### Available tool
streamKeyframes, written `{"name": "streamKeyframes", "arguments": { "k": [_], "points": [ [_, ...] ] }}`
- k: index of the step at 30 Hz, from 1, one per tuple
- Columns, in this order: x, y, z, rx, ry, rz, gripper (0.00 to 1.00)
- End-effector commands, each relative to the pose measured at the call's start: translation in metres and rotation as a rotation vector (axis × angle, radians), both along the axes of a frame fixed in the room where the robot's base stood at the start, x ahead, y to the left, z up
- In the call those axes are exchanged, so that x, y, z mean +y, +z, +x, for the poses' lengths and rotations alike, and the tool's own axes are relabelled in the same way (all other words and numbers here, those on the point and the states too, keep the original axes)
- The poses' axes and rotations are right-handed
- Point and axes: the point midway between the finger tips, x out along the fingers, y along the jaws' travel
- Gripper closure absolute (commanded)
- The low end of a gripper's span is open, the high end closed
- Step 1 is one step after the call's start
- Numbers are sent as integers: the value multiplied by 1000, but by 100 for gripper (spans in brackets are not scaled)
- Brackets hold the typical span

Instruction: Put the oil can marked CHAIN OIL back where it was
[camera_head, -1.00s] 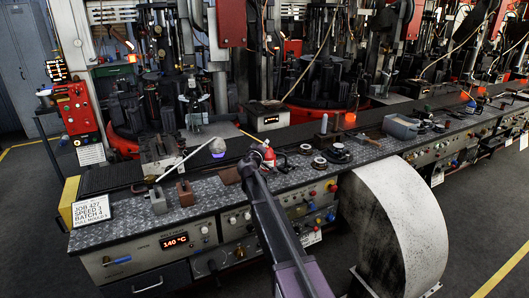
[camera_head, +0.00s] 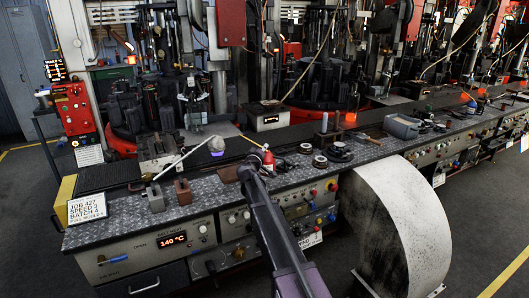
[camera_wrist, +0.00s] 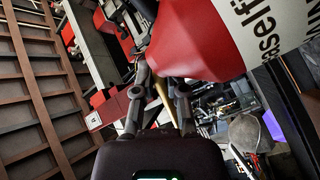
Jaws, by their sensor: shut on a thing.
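A red and white oil can (camera_wrist: 225,35) fills the upper right of the wrist view, large and tilted. Its white label shows only part of a maker's name, and CHAIN OIL cannot be read on it. My gripper (camera_wrist: 160,92) is shut on the can, with the dark fingers at its red end. In the head view the can (camera_head: 268,160) is a small red and white shape at the end of my arm, over the workbench (camera_head: 215,190). My arm hides part of it, and its gap to the bench top is unclear.
A grey lamp-like head on a white rod (camera_head: 216,145) is left of my gripper. Metal blocks (camera_head: 183,192) and a job sign (camera_head: 86,208) are farther left. Rings (camera_head: 320,162) and a grey bin (camera_head: 402,127) are to the right. A large drum (camera_head: 405,220) stands in front.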

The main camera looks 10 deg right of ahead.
Motion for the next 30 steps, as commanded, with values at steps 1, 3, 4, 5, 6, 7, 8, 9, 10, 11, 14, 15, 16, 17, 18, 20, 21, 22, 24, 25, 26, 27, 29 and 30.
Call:
{"name": "streamKeyframes", "arguments": {
  "k": [1,3,4,5,6,7,8,9,10,11,14,15,16,17,18,20,21,22,24,25,26,27,29,30],
  "points": [
    [0,1,0,-1,0,-2,100],
    [0,1,0,0,1,-1,100],
    [0,1,0,0,1,-1,100],
    [0,1,0,0,1,-1,100],
    [0,1,0,0,1,-1,100],
    [0,0,0,0,1,-1,100],
    [0,0,0,0,1,-1,100],
    [0,-1,0,0,1,-1,100],
    [0,-2,0,0,1,-1,100],
    [0,-3,0,0,1,-1,100],
    [1,-2,0,0,0,0,57],
    [1,-2,0,0,0,0,49],
    [1,-2,0,0,0,0,49],
    [1,-2,0,0,0,0,49],
    [1,-2,0,-1,1,0,49],
    [1,-2,0,-1,1,0,49],
    [1,-2,0,-1,1,0,49],
    [1,-2,0,-1,1,0,49],
    [1,-2,0,-1,1,0,49],
    [1,-2,0,-1,1,0,49],
    [1,-2,0,-1,1,0,49],
    [1,-1,0,-1,1,0,49],
    [1,0,0,-1,1,0,49],
    [1,1,0,-1,1,0,49]
  ]
}}
